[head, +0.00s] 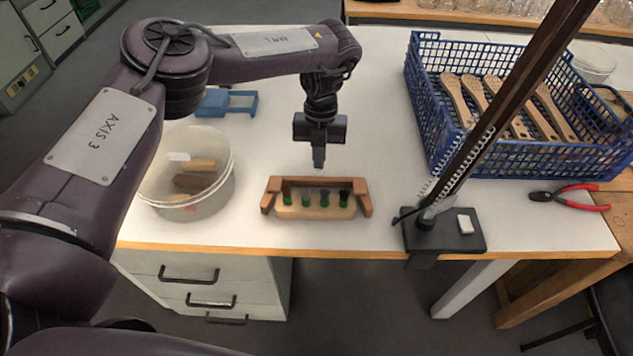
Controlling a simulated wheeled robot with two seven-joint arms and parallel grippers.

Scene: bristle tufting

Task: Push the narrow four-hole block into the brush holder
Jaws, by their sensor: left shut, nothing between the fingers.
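The brush holder (273,184) is a reddish-brown wooden frame with slanted ends, standing near the front edge of the white table. A paler wooden block (316,212), which looks like the narrow four-hole block, sits low at the front of the holder between its ends. Several dark tufts with green lower parts stand in a row just behind its upper edge. I cannot tell how deep the block sits. My left gripper (319,162) is shut and empty, pointing down above and just behind the holder, apart from it. My right gripper is not in view.
A clear tub (228,180) with wooden pieces stands left of the holder. A dark post on a clamped base (467,242) stands to the right. A blue tray (215,103) lies behind.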

